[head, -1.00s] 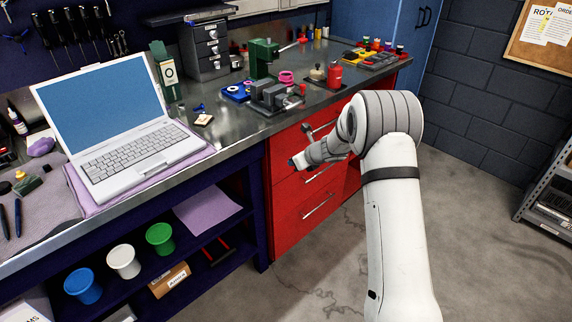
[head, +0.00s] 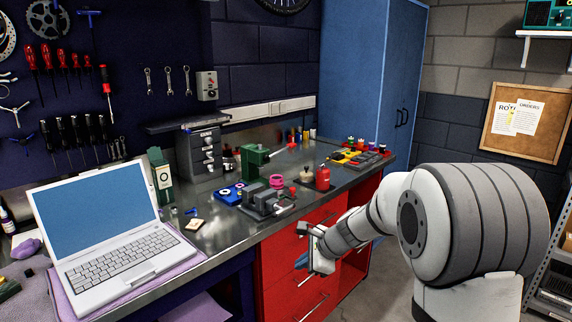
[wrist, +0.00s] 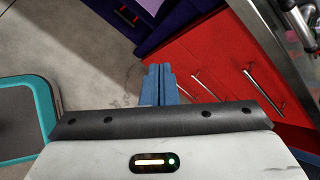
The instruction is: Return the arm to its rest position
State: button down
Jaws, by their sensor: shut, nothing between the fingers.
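My gripper (head: 306,247) is in front of the red drawer cabinet (head: 279,276), below the bench top, in the head view. In the wrist view the blue fingers of my gripper (wrist: 160,84) are together, with nothing between them. The red cabinet also shows in the wrist view (wrist: 222,62), to the right of the fingers and apart from them. My arm reaches in from the right side of the head view, with a large grey-banded joint close to the camera.
The metal bench top (head: 222,232) carries a laptop (head: 110,240), a vise (head: 266,200), a green tool (head: 256,160) and a red bottle (head: 322,178). A blue cabinet (head: 365,70) stands behind. Grey floor (wrist: 75,55) and a teal-edged dark object (wrist: 22,118) show in the wrist view.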

jog(key=s+d+r+n+h+p, duration=0.1)
jog(key=s+d+r+n+h, duration=0.1)
jog(key=s+n, duration=0.3)
jog(key=s+d+r+n+g+h+p, duration=0.1)
jog(key=s+d+n, duration=0.4)
jog(key=s, duration=0.9)
jog(key=s+d+r+n+g+h+p, duration=0.1)
jog(key=s+d+r+n+h, duration=0.2)
jog(key=s+r+n, duration=0.2)
jog(key=s+n, duration=0.2)
jog(key=s, duration=0.2)
jog(key=shift+s+d, duration=0.3)
jog(key=shift+s, duration=0.1)
